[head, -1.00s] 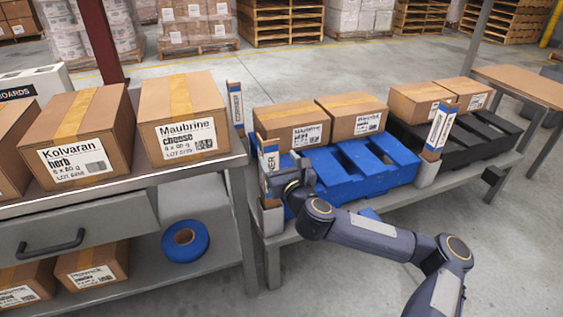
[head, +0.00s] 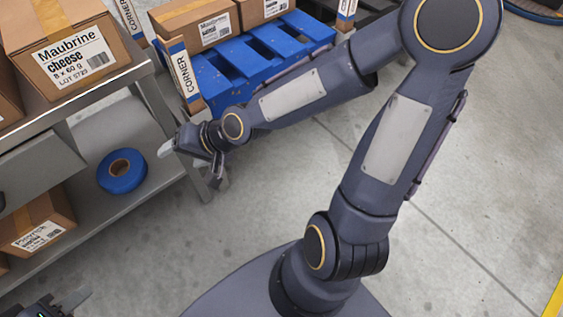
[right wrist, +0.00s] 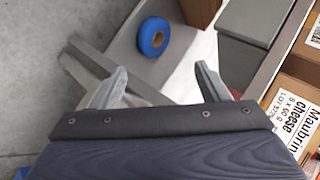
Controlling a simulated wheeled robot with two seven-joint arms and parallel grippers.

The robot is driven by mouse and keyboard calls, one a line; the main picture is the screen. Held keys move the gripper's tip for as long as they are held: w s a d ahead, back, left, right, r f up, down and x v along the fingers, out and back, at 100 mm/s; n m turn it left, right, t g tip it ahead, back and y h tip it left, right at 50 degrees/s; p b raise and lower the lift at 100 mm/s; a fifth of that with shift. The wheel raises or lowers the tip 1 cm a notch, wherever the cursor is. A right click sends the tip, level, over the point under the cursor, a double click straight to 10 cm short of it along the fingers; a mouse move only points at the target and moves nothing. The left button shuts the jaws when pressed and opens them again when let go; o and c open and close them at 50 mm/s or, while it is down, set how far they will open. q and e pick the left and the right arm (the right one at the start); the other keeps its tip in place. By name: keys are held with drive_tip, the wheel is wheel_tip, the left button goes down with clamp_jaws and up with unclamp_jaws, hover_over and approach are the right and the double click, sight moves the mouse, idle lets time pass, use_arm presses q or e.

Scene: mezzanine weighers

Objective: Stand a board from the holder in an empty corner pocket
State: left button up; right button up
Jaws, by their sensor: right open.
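A corner board (head: 183,72) stands nearly upright at the near left corner of the blue pallet (head: 275,55). A second board (head: 130,18) stands at the far left corner and a third (head: 347,10) at the right end. My left gripper (head: 72,302) shows only partly at the bottom left. The board holder is out of view.
Cartons (head: 200,22) sit on the blue pallet. A steel bench (head: 100,90) with a Maubrine carton (head: 65,52) stands at the left. A blue roll (head: 121,170) and another carton (head: 38,225) lie on its lower shelf. The floor at right is clear.

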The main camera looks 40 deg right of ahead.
drive_tip(key=s+d+r+n+h, duration=0.1)
drive_tip(key=s+d+r+n, duration=0.1)
drive_tip(key=s+d, duration=0.4)
drive_tip(key=s+d+r+n+g+h, duration=0.1)
drive_tip(key=s+d+r+n+h, duration=0.1)
drive_tip(key=s+d, duration=0.5)
drive_tip(key=s+r, duration=0.1)
drive_tip(key=s, duration=0.3)
drive_tip(key=shift+s+r+n, duration=0.2)
drive_tip(key=shift+s+n, duration=0.1)
drive_tip(key=shift+n, duration=0.1)
wheel_tip(320, 180, up, 28)
drive_tip(key=p, duration=2.7)
drive_tip(key=shift+p, duration=0.4)
